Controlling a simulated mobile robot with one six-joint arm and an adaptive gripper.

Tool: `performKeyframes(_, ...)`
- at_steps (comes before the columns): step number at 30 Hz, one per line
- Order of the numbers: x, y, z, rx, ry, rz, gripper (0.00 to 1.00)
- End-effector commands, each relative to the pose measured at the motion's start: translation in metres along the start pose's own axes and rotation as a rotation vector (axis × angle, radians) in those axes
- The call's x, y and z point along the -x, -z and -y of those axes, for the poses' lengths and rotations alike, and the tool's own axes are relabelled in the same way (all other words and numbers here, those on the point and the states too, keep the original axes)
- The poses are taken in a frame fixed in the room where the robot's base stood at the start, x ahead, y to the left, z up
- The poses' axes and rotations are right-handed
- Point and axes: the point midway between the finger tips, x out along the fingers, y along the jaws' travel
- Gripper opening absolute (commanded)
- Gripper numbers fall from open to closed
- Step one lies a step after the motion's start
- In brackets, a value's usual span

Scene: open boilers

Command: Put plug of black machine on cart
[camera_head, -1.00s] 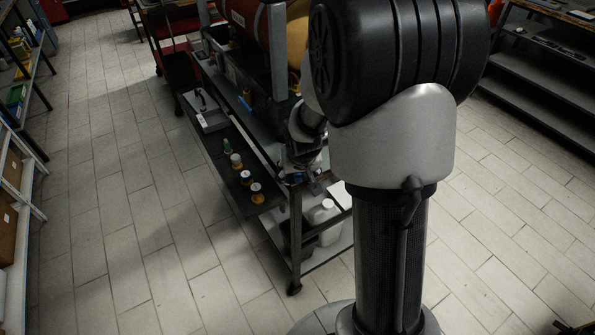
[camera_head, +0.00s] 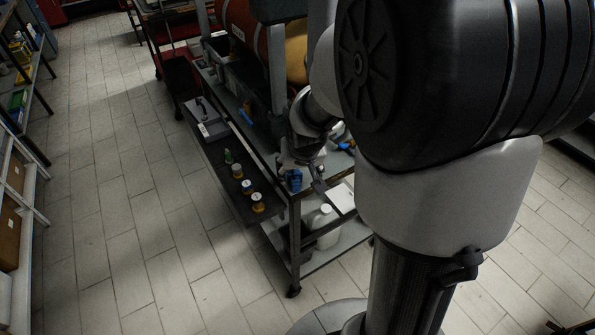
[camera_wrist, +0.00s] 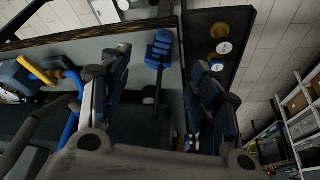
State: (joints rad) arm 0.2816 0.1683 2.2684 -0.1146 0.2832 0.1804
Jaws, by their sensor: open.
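The cart (camera_head: 296,235) stands at the centre of the head view, partly hidden by my arm. My gripper (camera_head: 303,172) is low over its near corner. In the wrist view my gripper (camera_wrist: 160,75) points down, with its dark, blue-padded fingers spread apart. Between and beyond them lies a ribbed blue piece with a dark stem (camera_wrist: 158,50), near the cart edge; I cannot tell whether it is the plug. Nothing is seen held. No black machine can be made out for certain.
Small bottles (camera_head: 247,187) and a grey box (camera_head: 207,125) sit on the cart's side shelf. A yellow-and-blue tool (camera_wrist: 68,105) lies left of the gripper. A white jug (camera_head: 325,218) stands on the lower shelf. The tiled floor (camera_head: 130,220) on the left is clear.

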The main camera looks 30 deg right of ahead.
Motion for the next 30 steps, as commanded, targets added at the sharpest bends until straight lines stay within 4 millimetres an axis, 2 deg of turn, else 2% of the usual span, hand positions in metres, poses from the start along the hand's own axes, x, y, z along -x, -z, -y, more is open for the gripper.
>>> performKeyframes(1, 0.01, 0.001, 0.0, 0.0, 0.0, -0.001, 0.57)
performKeyframes(3, 0.018, 0.001, 0.0, 0.0, 0.0, -0.001, 0.57)
performKeyframes(8, 0.031, -0.001, 0.002, 0.005, 0.002, -0.001, 0.57)
performKeyframes(11, 0.053, -0.007, 0.009, 0.028, 0.009, -0.006, 0.57)
performKeyframes(13, 0.078, -0.017, 0.018, 0.058, 0.02, -0.008, 0.57)
performKeyframes(17, 0.132, -0.05, 0.034, 0.133, 0.05, -0.007, 0.57)
performKeyframes(21, 0.18, -0.096, 0.044, 0.216, 0.088, -0.001, 0.57)
performKeyframes(25, 0.207, -0.133, 0.048, 0.278, 0.12, 0.006, 0.57)
performKeyframes(30, 0.221, -0.159, 0.047, 0.321, 0.14, 0.014, 0.57)
